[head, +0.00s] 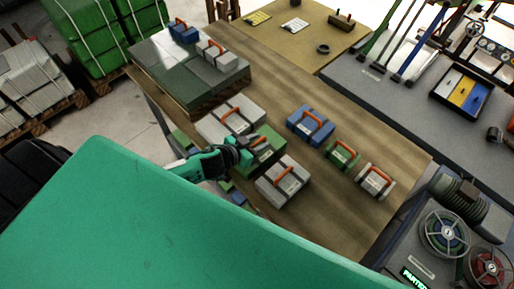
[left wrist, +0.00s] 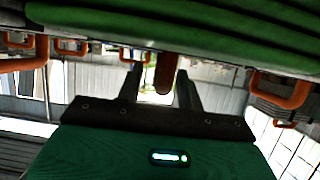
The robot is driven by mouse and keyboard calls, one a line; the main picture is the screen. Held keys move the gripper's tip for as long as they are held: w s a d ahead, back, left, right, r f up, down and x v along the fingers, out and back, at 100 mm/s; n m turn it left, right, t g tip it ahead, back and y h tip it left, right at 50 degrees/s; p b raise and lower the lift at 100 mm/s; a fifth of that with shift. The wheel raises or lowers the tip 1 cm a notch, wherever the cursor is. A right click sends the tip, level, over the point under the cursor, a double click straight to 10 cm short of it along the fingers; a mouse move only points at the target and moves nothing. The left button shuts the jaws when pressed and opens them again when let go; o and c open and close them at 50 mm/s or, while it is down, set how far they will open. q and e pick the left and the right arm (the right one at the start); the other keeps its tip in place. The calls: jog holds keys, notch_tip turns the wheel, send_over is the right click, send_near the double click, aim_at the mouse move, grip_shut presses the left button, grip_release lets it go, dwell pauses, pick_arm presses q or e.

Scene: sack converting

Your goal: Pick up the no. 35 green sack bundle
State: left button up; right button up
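A green sack bundle (head: 267,158) with an orange handle lies on the wooden table, between two grey-white bundles. Its label is too small to read. My left gripper (head: 246,156) is at this bundle's handle and covers part of it. In the left wrist view, my left gripper's fingers (left wrist: 158,92) stand apart, with an orange handle (left wrist: 167,72) between them and a visible gap on its left side. Green sack layers (left wrist: 220,22) fill the top of that view. A smaller green bundle (head: 342,155) lies farther right. My right gripper is not in view.
Grey-white bundles (head: 231,118) (head: 283,182) sit close on both sides of the green one. A blue bundle (head: 310,125) and a small white bundle (head: 375,181) lie to the right. Bare wooden table (head: 330,215) shows at the front right.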

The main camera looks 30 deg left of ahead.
pick_arm(q)
jog(key=shift+x, duration=1)
grip_shut()
